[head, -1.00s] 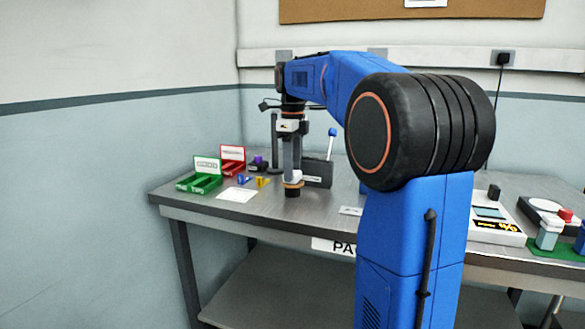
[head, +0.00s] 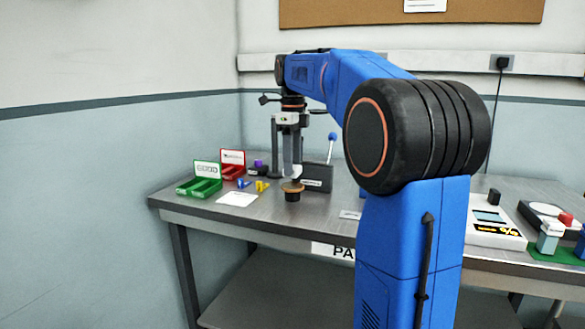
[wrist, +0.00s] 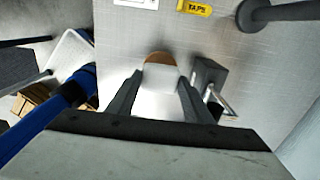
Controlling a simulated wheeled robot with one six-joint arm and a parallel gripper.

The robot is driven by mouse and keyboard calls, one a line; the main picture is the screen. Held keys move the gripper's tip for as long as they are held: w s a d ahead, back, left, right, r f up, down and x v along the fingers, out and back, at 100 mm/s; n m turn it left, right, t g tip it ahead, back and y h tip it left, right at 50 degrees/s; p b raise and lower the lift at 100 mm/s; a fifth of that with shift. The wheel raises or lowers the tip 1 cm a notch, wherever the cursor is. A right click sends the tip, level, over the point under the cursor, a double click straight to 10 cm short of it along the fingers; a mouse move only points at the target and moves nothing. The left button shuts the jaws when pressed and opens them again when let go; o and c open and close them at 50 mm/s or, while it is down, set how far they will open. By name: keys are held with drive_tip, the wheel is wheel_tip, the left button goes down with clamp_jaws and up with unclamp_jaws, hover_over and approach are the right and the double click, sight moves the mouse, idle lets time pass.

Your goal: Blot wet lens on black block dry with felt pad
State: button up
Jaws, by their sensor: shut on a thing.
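My gripper (head: 294,172) is shut on a small white pad, seen between its fingertips in the wrist view (wrist: 158,80). It hangs over a round amber-brown lens (head: 292,187) that sits on a short black block (head: 292,197) near the table's front. In the wrist view the lens (wrist: 158,58) shows as a brown curve just beyond the pad, which hides much of it. A small gap seems to separate the gripper's end from the lens, but contact is hard to tell. Wetness on the lens cannot be made out.
A dark box (head: 317,178) with a blue-knobbed lever stands close right of the block, and a dark post behind. Left are a white sheet (head: 237,199), small blue and yellow pieces, a green tray (head: 200,187) and a red tray (head: 232,169). A white device (head: 494,232) lies far right.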

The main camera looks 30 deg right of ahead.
drive_tip(key=shift+r, duration=2.5)
